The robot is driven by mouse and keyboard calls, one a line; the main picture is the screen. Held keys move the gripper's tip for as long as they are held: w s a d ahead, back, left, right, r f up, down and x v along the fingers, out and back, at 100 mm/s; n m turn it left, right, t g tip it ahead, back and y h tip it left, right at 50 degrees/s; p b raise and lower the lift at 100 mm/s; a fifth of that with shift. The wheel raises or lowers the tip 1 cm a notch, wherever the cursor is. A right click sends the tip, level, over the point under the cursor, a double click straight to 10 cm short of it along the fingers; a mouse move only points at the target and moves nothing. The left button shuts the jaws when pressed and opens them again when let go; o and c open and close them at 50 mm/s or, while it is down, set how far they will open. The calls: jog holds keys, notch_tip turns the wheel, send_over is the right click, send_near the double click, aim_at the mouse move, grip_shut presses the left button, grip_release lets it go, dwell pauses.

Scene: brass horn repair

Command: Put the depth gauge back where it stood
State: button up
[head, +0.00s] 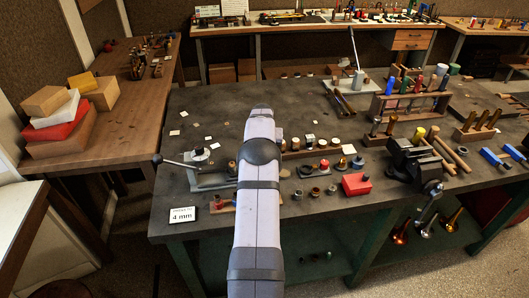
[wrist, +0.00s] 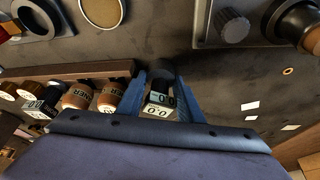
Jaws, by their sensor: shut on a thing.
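My gripper (wrist: 162,82) shows in the wrist view, its two blue fingers shut on a small dark, round-topped thing with a white label reading 0.0, which looks like the depth gauge (wrist: 158,101). It is at the right end of a wooden rack (wrist: 85,71); I cannot tell whether it touches the rack or the bench. A similar dark piece with a white label (wrist: 38,109) stands in the rack, left of the tan-labelled jars (wrist: 78,96). In the head view my arm hides the gripper and the gauge.
In the head view the dark bench (head: 215,103) is fairly clear at the back left, with small pale cards. A lever fixture (head: 200,160), a 4 mm sign (head: 182,214), a red box (head: 356,184) and a vise (head: 415,160) stand nearer the front.

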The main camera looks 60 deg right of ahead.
jog(key=shift+f, duration=0.1)
dwell(0.3)
jog(key=o, duration=1.4)
jog(key=shift+s+f, duration=0.1)
jog(key=shift+s, duration=0.05)
